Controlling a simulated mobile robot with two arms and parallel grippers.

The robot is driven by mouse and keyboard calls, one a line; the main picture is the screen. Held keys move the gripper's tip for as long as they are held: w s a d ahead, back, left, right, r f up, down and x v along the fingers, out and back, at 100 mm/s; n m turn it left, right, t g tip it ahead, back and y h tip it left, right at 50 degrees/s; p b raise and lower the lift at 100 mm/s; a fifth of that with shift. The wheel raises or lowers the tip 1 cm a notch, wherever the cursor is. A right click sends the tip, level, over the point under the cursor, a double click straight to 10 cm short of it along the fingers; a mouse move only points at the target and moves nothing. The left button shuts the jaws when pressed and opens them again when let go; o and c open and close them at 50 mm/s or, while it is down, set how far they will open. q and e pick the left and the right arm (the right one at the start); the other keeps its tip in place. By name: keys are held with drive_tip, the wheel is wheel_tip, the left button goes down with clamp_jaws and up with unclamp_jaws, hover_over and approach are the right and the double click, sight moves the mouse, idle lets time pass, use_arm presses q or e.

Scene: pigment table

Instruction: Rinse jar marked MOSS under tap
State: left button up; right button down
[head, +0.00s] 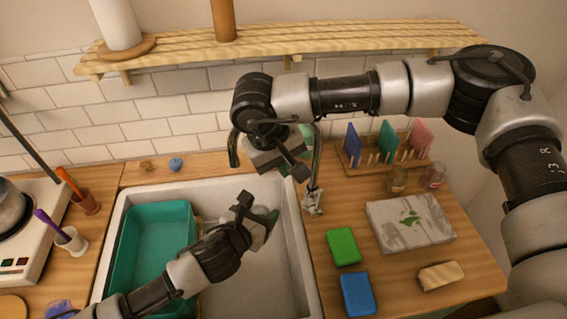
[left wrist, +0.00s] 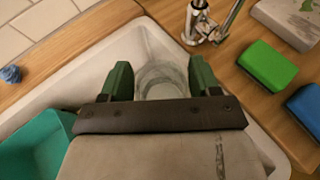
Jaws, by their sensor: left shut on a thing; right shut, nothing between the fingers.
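A clear glass jar (head: 262,211) is held over the right part of the sink by my left gripper (head: 267,217), which is shut on it. In the left wrist view the jar (left wrist: 161,80) sits between the green fingers (left wrist: 161,84); no label is readable. The tap (head: 313,199) stands at the sink's right edge. Its base also shows in the left wrist view (left wrist: 203,28); no running water is visible. My right gripper (head: 303,136) is shut and empty near the tap, above and behind the jar. Its arm partly hides the tap.
The white sink (head: 262,285) holds a teal tub (head: 130,270) on its left. Green (head: 343,246) and blue (head: 357,293) sponges lie on the right counter, with a stone slab (head: 410,222), small jars (head: 397,180) and a rack (head: 385,160) beyond. A wooden shelf (head: 345,45) is above.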

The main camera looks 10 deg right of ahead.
use_arm(q)
drive_tip(key=shift+s+d+r+p, duration=0.25)
drive_tip(key=shift+s+r+p, duration=0.1)
drive_tip(key=shift+r+p, duration=0.2)
drive_tip(key=s+d+r+p, duration=0.1)
drive_tip(key=s+p, duration=0.1)
drive_tip(key=s+d+r+p, duration=0.1)
drive_tip(key=r+p, duration=0.1)
drive_tip(key=shift+s, duration=0.35)
drive_tip(key=shift+f, duration=0.1)
idle(0.7)
